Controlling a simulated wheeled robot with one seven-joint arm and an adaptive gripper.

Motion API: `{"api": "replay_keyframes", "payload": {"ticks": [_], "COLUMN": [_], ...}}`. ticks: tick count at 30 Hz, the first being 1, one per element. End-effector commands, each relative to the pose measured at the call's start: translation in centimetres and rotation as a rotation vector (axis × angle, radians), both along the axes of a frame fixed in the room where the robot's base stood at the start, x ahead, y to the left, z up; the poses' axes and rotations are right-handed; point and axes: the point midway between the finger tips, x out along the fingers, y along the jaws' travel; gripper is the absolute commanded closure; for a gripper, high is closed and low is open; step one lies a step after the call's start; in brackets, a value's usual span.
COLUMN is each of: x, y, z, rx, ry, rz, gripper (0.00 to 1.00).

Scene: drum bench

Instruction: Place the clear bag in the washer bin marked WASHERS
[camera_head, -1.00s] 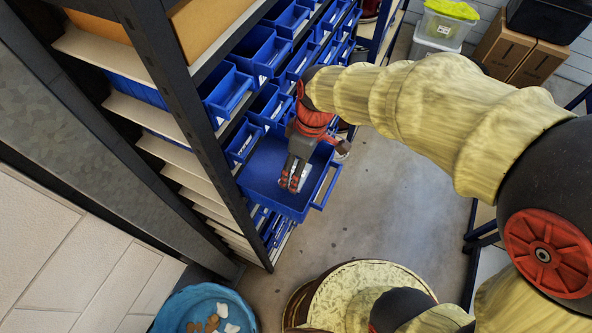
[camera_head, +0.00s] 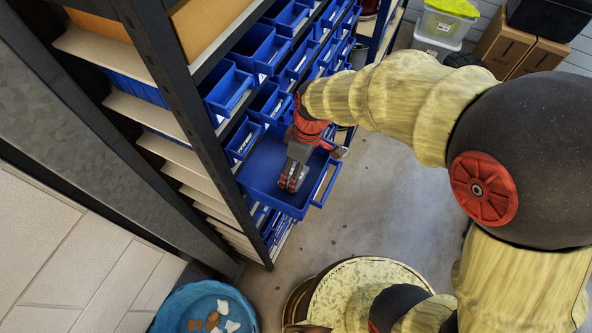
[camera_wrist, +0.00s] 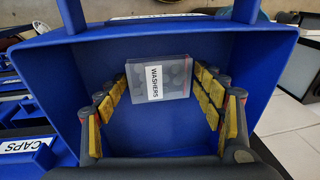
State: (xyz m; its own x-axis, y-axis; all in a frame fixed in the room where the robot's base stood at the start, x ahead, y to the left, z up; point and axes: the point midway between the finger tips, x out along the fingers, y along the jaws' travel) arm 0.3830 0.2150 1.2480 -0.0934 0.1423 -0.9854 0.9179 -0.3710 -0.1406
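The clear bag (camera_wrist: 170,80) shows in the wrist view as a see-through, boxy packet with dark round pieces and a white WASHERS label. The bag is inside the outline of the blue washer bin (camera_wrist: 262,70), whose front rim carries a white WASHERS label. I cannot tell whether the bag touches the bin floor. In the head view my gripper (camera_head: 289,185) points down into the pulled-out bin (camera_head: 262,170). The bag is not discernible there.
A blue bin marked CAPS (camera_wrist: 25,158) is beside the washer bin. Several other blue bins (camera_head: 228,88) fill the shelf rack around it. The rack's dark upright (camera_head: 165,75) stands left of the bin. Open floor (camera_head: 385,205) lies to the right.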

Motion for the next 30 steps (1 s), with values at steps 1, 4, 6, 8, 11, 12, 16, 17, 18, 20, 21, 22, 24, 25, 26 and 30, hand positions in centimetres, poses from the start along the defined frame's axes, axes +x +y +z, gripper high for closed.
{"api": "replay_keyframes", "payload": {"ticks": [1,4,6,8,11,12,16,17,18,20,21,22,24,25,26,30], "x": [0.0,0.0,0.0,0.0,0.0,0.0,0.0,0.0,0.0,0.2,0.3,0.3,0.4,0.5,0.6,0.9], "y": [0.0,0.0,0.0,0.0,0.0,0.0,0.0,0.0,0.0,0.0,-0.1,-0.2,-0.4,-0.5,-0.6,-1.0], "z": [0.0,0.0,0.1,0.1,0.1,0.1,0.2,0.3,0.5,1.0,1.6,2.0,3.4,4.0,4.6,7.5], "rx": [0.0,0.0,0.0,0.0,0.0,0.0,0.0,0.0,0.0,0.002,0.002,0.003,0.002,0.002,0.002,0.002], "ry": [0.0,0.0,0.0,0.0,0.0,0.0,0.0,0.0,0.0,-0.003,-0.005,-0.004,-0.005,-0.006,-0.005,-0.005], "rz": [0.0,0.0,0.0,0.0,0.0,0.0,0.0,0.0,0.0,-0.001,-0.001,-0.001,-0.001,0.0,0.0,-0.001], "gripper": [0.27,0.21,0.18,0.17,0.17,0.17,0.17,0.17,0.17,0.17,0.17,0.17,0.17,0.17,0.17,0.17]}}
